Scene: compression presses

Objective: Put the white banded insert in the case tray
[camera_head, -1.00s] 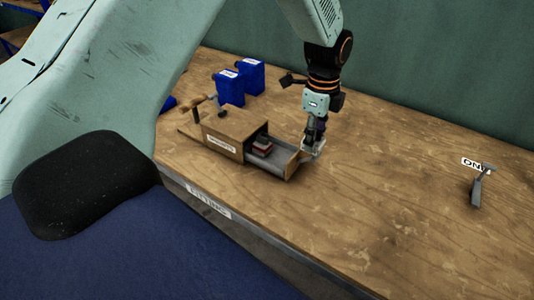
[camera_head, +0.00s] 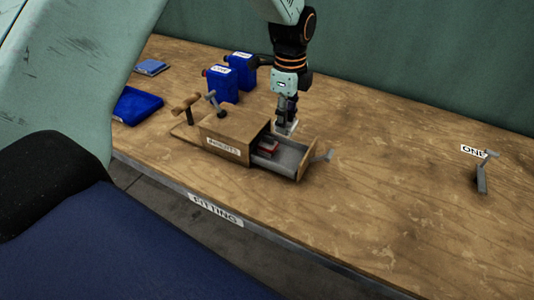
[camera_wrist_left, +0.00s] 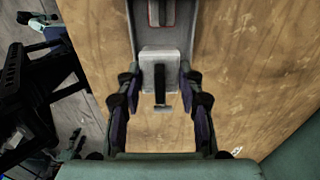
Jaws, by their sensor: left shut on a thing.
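My left gripper (camera_head: 286,118) is shut on the white banded insert (camera_wrist_left: 160,62), a pale block with a dark band down its near side in the left wrist view. The drawer (camera_head: 287,157) of the wooden "INSERTS" box (camera_head: 222,140) stands pulled out and holds a red-and-dark insert (camera_head: 268,147). A shallow blue tray-like thing (camera_head: 137,105) lies at the left; I cannot tell if it is the case tray. My right gripper is not in view.
Two blue containers (camera_head: 241,70) stand behind the box. A small blue flat item (camera_head: 151,67) lies at the back left. The wooden tabletop (camera_head: 390,190) between is clear.

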